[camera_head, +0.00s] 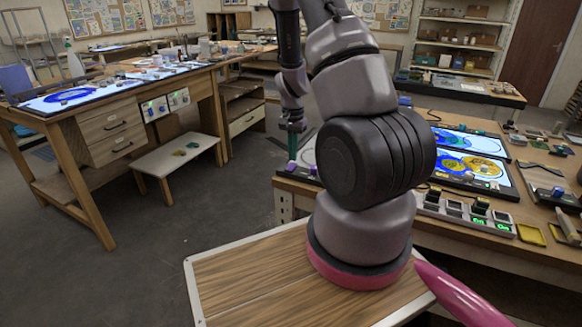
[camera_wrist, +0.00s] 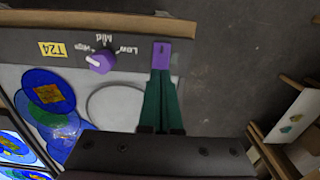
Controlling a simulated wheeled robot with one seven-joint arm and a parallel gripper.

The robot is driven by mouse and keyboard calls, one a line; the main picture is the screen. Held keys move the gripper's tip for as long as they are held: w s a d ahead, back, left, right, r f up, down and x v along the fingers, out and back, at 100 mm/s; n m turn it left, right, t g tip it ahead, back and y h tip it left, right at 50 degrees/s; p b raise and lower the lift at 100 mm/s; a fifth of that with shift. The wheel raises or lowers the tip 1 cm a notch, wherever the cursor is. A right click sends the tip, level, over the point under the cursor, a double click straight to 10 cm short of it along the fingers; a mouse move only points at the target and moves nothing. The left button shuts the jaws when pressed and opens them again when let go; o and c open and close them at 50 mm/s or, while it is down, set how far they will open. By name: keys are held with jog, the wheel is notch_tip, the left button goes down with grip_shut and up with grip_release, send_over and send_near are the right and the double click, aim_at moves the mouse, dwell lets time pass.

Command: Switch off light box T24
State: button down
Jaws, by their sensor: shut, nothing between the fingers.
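Light box T24 shows in the wrist view with a dark front strip, a yellow T24 label (camera_wrist: 52,49) and a purple knob (camera_wrist: 101,61). Low, Mid and High are printed around the knob; I cannot tell clearly which way it points. The box's top (camera_wrist: 100,82) looks dull grey, with blue glass discs (camera_wrist: 48,90) lying on it. My gripper (camera_wrist: 161,52) has green fingers with purple tips, shut and empty. The tips are over the front strip, to the right of the knob and apart from it. In the head view my gripper (camera_head: 292,163) is at the bench's left end; my arm hides much of the box.
Brightly lit panels (camera_head: 470,160) with glass pieces lie on the right bench, behind a row of switch boxes (camera_head: 465,212). A low white stool (camera_head: 176,160) stands left on open grey floor. A workbench (camera_head: 110,110) is further left.

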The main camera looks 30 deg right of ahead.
jog(key=shift+f, duration=0.9)
dwell(0.6)
jog(key=shift+r, duration=3.55)
notch_tip(320, 180, up, 19)
jog(key=n+t+y, duration=0.2)
jog(key=n+t, duration=0.1)
send_over(292, 164)
jog(key=s+a, duration=0.5)
jog(key=a, duration=0.2)
jog(key=s+a+r+n+t, duration=0.1)
jog(key=s+a+r+t, duration=0.1)
jog(key=s+r, duration=0.4)
jog(key=s+a+r+n+t, duration=0.2)
jog(key=s+a+r, duration=0.2)
jog(key=s+r, duration=0.3)
jog(key=shift+s+r, duration=0.2)
jog(key=shift+s, duration=0.75)
